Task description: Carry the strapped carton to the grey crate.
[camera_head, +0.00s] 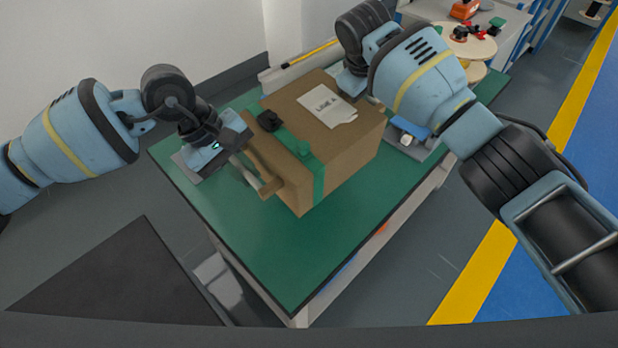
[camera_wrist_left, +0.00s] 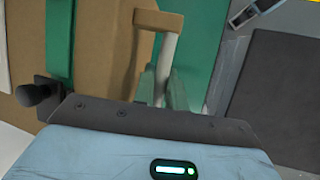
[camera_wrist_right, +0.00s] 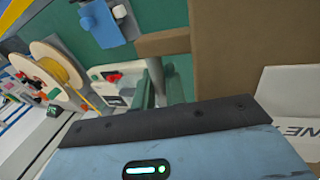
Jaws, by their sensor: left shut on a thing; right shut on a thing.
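The brown carton (camera_head: 335,160) is over the green-topped table (camera_head: 235,225), with a green strap (camera_head: 312,165) and a white label on top; I cannot tell whether its base touches the table. My left gripper (camera_head: 238,160) is shut on the handle (camera_wrist_left: 155,20) at the carton's left side. My right gripper (camera_wrist_right: 158,88) is shut on the handle (camera_wrist_right: 160,43) at the opposite side; in the head view its arm hides the fingers. I cannot make out a grey crate in any view.
A blue and white item (camera_head: 410,135) lies right of the carton. A bench (camera_head: 435,8) with spools and an orange tool stands behind. A dark mat (camera_head: 110,285) lies on the floor at lower left. The table's front is clear.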

